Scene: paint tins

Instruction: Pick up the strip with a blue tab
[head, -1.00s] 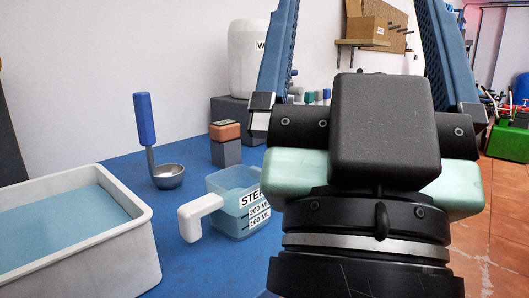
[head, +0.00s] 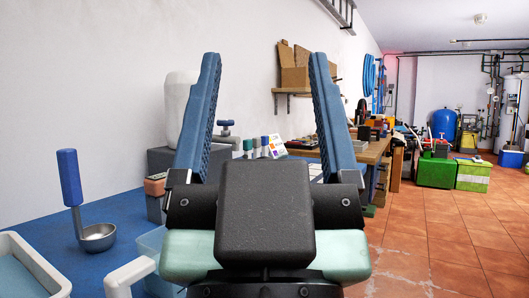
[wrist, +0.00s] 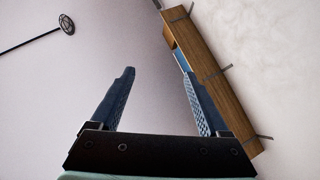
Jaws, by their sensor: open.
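My gripper (head: 264,58) is open and empty, its two blue ribbed fingers pointing up and away from me in the head view. It also shows open in the wrist view (wrist: 158,73), with nothing between the fingers. Between and beyond the fingers in the head view stand a few small upright pale pieces with coloured tops.
A card with coloured squares (head: 276,146) stands beside the pale pieces. A ladle (head: 70,180), a white tray (head: 45,272) and a clear jug (head: 153,245) are at the left on the blue table (head: 120,205). A white container (head: 182,100) stands behind. Tiled floor (head: 440,240) is open on the right.

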